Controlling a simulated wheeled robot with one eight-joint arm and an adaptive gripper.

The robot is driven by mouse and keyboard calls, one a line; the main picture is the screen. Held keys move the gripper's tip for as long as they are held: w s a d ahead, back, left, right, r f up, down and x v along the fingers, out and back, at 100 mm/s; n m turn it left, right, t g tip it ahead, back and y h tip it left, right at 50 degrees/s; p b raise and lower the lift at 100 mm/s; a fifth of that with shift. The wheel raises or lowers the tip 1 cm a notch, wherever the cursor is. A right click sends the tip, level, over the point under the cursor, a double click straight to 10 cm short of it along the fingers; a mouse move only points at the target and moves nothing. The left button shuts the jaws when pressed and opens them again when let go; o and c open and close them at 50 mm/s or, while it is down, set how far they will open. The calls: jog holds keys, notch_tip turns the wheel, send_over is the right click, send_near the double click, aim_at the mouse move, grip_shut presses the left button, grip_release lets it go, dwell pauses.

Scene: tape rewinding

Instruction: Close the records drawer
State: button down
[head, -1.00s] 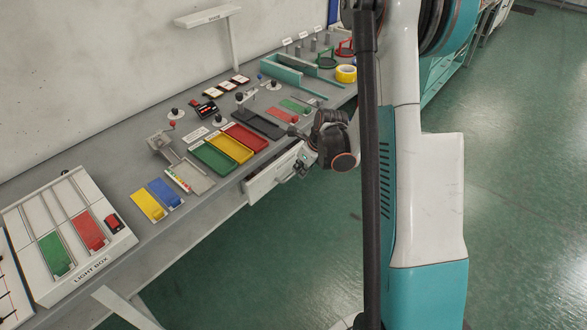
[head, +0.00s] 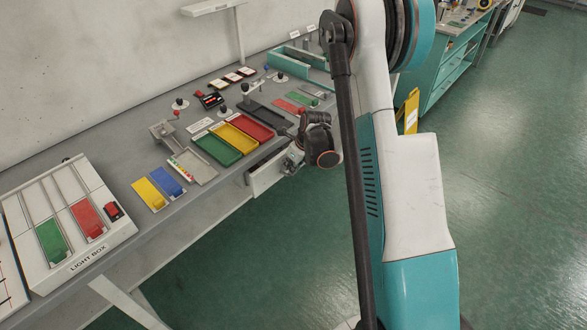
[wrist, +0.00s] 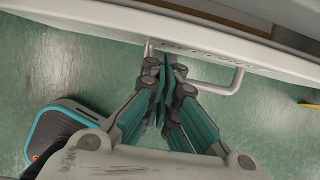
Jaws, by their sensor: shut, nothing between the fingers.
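The records drawer (head: 264,178) is a white-fronted drawer under the bench edge in the head view. It stands partly open, and a dark gap shows above its front. In the wrist view its front panel (wrist: 215,42) crosses the top, with a pale bar handle (wrist: 222,90) on it. My gripper (wrist: 165,62) is shut and empty, its teal fingertips together at the left part of the handle, close against the front. I cannot tell whether they touch it. In the head view my gripper (head: 290,165) is at the drawer's right side, partly hidden by the wrist.
The grey bench (head: 110,175) holds green, yellow (head: 234,143) and red trays above the drawer. A light box (head: 62,215) stands at the left. The green floor (head: 300,240) before the drawer is clear. A yellow sign (head: 411,110) stands behind my arm.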

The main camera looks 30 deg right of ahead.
aim_at(281, 159)
jog(key=w, duration=0.1)
jog(key=w+a, duration=0.1)
jog(key=w, duration=0.2)
jog(key=shift+w+a+b, duration=0.3)
jog(key=shift+a, duration=0.05)
jog(key=shift+w, duration=0.1)
